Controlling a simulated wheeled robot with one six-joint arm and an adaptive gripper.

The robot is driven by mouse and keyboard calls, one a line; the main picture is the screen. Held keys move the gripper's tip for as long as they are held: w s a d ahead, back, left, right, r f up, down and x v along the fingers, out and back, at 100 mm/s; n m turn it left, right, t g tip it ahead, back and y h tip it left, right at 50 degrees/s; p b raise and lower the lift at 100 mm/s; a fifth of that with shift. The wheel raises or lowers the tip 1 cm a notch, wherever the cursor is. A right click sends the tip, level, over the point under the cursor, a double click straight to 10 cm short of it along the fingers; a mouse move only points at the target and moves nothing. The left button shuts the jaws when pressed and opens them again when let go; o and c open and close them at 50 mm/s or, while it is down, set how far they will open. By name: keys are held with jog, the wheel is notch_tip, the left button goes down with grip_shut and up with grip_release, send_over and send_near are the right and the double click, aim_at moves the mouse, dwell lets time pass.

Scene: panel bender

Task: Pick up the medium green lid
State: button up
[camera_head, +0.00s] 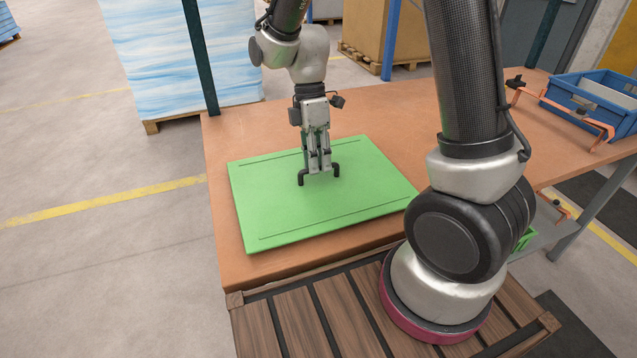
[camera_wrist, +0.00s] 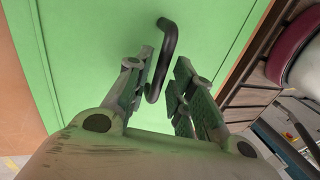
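The green lid (camera_head: 375,185) is a flat rectangular panel lying on the orange-brown table, with a thin dark line along two sides. It fills much of the wrist view (camera_wrist: 90,45). A black bent handle stands at its middle; both its ends show in the head view, and it is clearer in the wrist view (camera_wrist: 164,45). My gripper (camera_head: 319,166) points down over the handle. In the wrist view its two fingers (camera_wrist: 164,92) stand on either side of the handle's near part, with a gap visible at the right finger. Contact at the left finger is unclear.
The table (camera_head: 225,155) has free room to the right of the lid. A blue bin (camera_head: 590,98) and an orange frame (camera_head: 560,108) are at the right end. A dark green post (camera_head: 201,60) rises at the back left edge. Slatted wood (camera_head: 300,320) lies in front.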

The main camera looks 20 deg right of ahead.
aim_at(319, 177)
jog(key=shift+x, duration=1.2)
jog(key=shift+d, duration=0.1)
grip_shut()
